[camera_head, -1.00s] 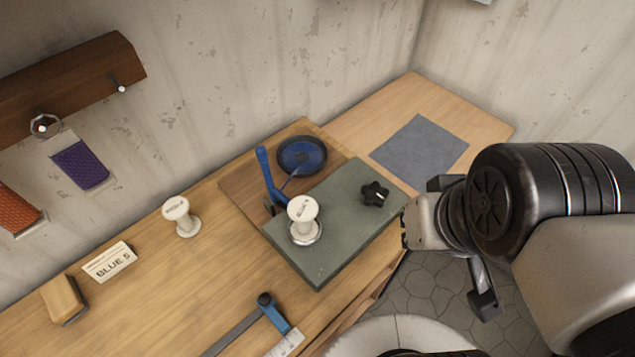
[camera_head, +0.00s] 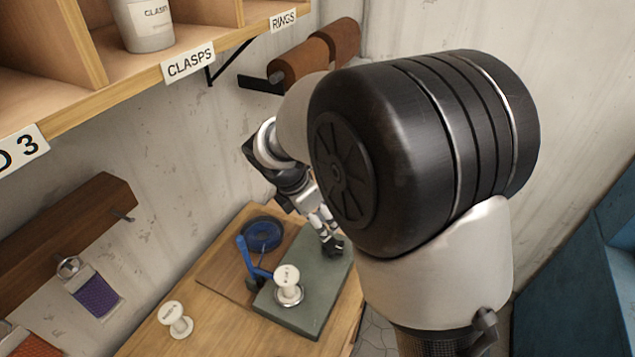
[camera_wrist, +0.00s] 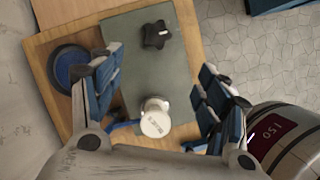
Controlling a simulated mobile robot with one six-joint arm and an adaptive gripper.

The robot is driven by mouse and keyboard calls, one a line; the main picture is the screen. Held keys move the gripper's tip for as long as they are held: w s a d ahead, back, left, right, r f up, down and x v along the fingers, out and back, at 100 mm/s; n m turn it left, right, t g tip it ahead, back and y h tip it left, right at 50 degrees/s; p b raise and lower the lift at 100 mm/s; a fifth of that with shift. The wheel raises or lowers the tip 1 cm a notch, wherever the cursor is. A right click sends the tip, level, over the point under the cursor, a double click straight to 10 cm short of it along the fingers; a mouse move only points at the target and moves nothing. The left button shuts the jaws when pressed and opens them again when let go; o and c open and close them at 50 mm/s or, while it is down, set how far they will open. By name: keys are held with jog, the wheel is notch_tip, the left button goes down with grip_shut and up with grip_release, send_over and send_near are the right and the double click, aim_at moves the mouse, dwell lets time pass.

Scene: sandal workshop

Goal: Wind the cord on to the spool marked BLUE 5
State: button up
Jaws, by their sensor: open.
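A white spool (camera_head: 287,277) stands on a grey-green block (camera_head: 322,296); its top has small lettering that I cannot read surely now. It also shows in the wrist view (camera_wrist: 155,121). A black star knob (camera_head: 334,247) sits on the same block, and in the wrist view (camera_wrist: 157,35) it is beyond the fingers. A round dark dish with blue inside (camera_head: 262,234), perhaps the cord, lies behind a blue upright arm (camera_head: 247,258). My gripper (camera_head: 325,219) is open and empty, above the block near the knob.
Another white spool (camera_head: 175,319) stands on the wooden bench (camera_head: 225,335) at the left. A shelf (camera_head: 130,88) labelled CLASPS and RINGS runs above. A brown wall rail (camera_head: 65,222) holds a purple cord card (camera_head: 97,296). Brown rolls (camera_head: 300,62) are on the wall behind my arm.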

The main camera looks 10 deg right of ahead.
aim_at(334, 247)
jog(key=shift+n, duration=0.5)
jog(key=b+x, duration=0.4)
jog(key=x, duration=1.4)
jog(key=shift+w+a+f, duration=0.1)
jog(key=shift+a+f, duration=0.05)
jog(key=shift+f, duration=0.05)
jog(key=shift+c, duration=0.4)
jog(key=c, duration=0.9)
